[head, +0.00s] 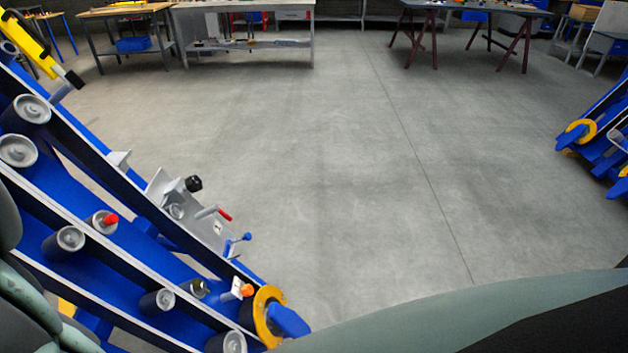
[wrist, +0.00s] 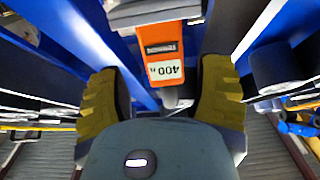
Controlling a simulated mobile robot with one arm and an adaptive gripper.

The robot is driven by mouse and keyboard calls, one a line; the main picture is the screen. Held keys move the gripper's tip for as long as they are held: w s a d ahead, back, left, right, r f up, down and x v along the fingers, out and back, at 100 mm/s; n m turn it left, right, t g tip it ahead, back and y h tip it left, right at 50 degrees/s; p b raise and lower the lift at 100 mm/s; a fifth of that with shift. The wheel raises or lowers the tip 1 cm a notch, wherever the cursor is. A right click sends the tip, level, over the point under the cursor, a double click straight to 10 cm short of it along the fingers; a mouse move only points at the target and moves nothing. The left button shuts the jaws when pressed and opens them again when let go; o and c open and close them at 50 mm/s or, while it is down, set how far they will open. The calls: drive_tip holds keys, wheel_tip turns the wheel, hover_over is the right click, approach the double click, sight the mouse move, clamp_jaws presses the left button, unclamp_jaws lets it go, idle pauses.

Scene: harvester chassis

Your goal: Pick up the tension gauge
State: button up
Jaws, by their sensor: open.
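The tension gauge (wrist: 165,52) shows in the wrist view as an orange block with a white label reading 400 N, upside down in the picture. A grey part covers its top end, and a pale rod-like piece shows at its lower end. My gripper (wrist: 160,100) is open, with one yellow fingertip on each side and the gauge in line with the gap. I cannot tell whether the gauge is between the fingers or just beyond them. In the head view my fingertips are out of sight, and I cannot tell which small part is the gauge.
Blue chassis beams (head: 150,235) with grey rollers (head: 65,240) fill the left of the head view. A grey bracket with a red-tipped lever (head: 215,212) sits on the beam. Workbenches (head: 240,42) stand at the back. The concrete floor (head: 370,180) is clear.

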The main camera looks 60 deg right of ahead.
drive_tip(key=shift+f+p+x, duration=0.2)
drive_tip(key=shift+p+x, duration=0.3)
drive_tip(key=shift+x, duration=2.45)
drive_tip(key=shift+s, duration=0.15)
drive_tip(key=shift+a, duration=0.1)
drive_tip(key=c, duration=1.1)
drive_tip(key=shift+r, duration=0.1)
